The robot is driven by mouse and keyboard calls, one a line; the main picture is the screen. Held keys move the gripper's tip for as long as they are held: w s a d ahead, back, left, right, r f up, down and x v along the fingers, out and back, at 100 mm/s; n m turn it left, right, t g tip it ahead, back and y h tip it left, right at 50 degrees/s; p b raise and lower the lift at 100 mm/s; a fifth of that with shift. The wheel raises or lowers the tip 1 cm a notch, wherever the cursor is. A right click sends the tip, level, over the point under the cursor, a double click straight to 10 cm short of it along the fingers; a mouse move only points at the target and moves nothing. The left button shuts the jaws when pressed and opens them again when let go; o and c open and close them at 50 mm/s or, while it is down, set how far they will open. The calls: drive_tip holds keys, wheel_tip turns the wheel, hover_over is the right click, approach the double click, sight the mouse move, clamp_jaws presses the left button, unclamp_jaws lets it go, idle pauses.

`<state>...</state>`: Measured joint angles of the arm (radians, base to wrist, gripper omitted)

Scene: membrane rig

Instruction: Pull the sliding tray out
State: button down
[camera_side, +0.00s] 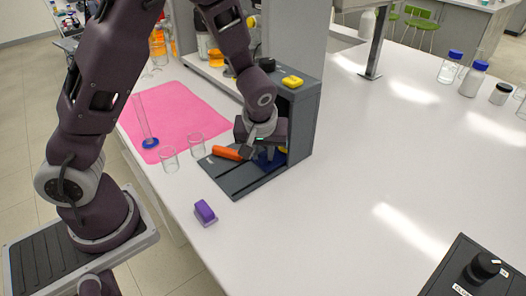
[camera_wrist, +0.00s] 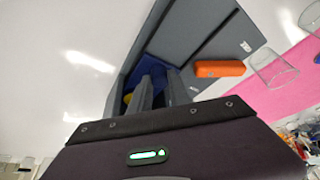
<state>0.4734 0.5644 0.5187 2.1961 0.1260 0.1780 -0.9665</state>
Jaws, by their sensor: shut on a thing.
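The rig is a dark grey housing (camera_side: 303,125) with a flat grey base in front of it. A blue sliding tray (camera_side: 268,161) shows low at its opening, partly hidden by my gripper. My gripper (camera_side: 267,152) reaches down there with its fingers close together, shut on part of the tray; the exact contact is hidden. In the wrist view the blue tray (camera_wrist: 168,46) lies just beyond my fingertips (camera_wrist: 158,75). An orange bar (camera_side: 226,152) lies on the base beside my gripper, apart from the fingers in the wrist view (camera_wrist: 220,68). A bit of yellow shows beside the fingers.
Two glass beakers (camera_side: 169,158) (camera_side: 196,146) stand left of the base. A purple block (camera_side: 205,212) lies on the bench in front. A pink mat (camera_side: 180,112) holds a tall cylinder (camera_side: 145,122). A control box (camera_side: 470,275) sits front right.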

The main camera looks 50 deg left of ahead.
idle(0.7)
drive_tip(key=s, duration=1.1)
drive_tip(key=shift+s, duration=0.3)
drive_tip(key=c, duration=1.3)
unclamp_jaws()
drive_tip(key=shift+o, duration=0.3)
